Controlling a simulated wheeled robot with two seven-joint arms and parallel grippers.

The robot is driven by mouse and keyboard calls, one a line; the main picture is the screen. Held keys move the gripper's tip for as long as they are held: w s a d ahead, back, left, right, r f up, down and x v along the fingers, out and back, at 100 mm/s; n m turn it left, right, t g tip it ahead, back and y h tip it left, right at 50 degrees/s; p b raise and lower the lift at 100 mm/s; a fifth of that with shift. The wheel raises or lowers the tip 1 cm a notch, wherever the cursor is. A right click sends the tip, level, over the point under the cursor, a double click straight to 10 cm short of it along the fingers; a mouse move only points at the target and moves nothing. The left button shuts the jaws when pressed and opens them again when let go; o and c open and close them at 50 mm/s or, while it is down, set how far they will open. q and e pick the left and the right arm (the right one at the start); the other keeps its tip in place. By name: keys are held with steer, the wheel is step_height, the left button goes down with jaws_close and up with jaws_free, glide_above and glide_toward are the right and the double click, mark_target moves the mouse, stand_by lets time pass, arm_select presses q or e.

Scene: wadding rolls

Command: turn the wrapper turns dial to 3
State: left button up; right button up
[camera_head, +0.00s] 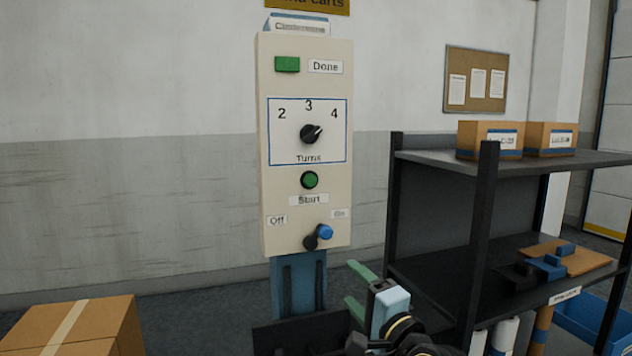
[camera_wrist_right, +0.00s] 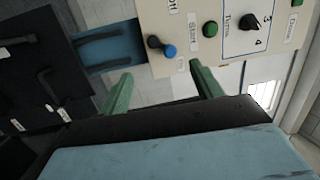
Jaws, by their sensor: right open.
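The turns dial (camera_head: 310,134) is a black knob on a cream control panel (camera_head: 262,200), under the numbers 2, 3 and 4. Its pointer is turned up and right, toward the 4. The dial also shows in the right wrist view (camera_wrist_right: 249,22), near the top edge. My right gripper (camera_head: 358,288) is open and empty, below and to the right of the panel. Its two green fingers show in the right wrist view (camera_wrist_right: 160,88), apart, with the panel beyond them. My left gripper is not in view.
The panel also carries a green Done button (camera_head: 287,64), a green Start button (camera_head: 310,180) and a blue-tipped Off/On lever (camera_head: 324,233). A dark shelf rack (camera_head: 440,160) stands close on the right. A cardboard box (camera_head: 90,325) is at lower left.

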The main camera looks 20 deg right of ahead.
steer(key=w+d+r+m+y+p, duration=0.1)
steer(key=w+r+m+p, duration=0.1)
steer(key=r, duration=0.4)
steer(key=w+r+m+p, duration=0.2)
steer(key=r+p, duration=0.1)
steer(key=r, duration=0.3)
steer(key=m+t+y+p, duration=0.2)
steer(key=m+p, duration=0.2)
steer(key=m, duration=0.1)
glide_toward(315, 136)
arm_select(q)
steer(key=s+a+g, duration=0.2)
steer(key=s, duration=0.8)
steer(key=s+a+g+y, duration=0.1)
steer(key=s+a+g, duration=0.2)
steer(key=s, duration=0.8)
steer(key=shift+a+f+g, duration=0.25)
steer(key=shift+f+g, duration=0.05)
arm_select(e)
steer(key=x, duration=0.9)
steer(key=shift+w+a, duration=0.1)
steer(key=shift+w, duration=0.1)
steer(key=c, duration=1)
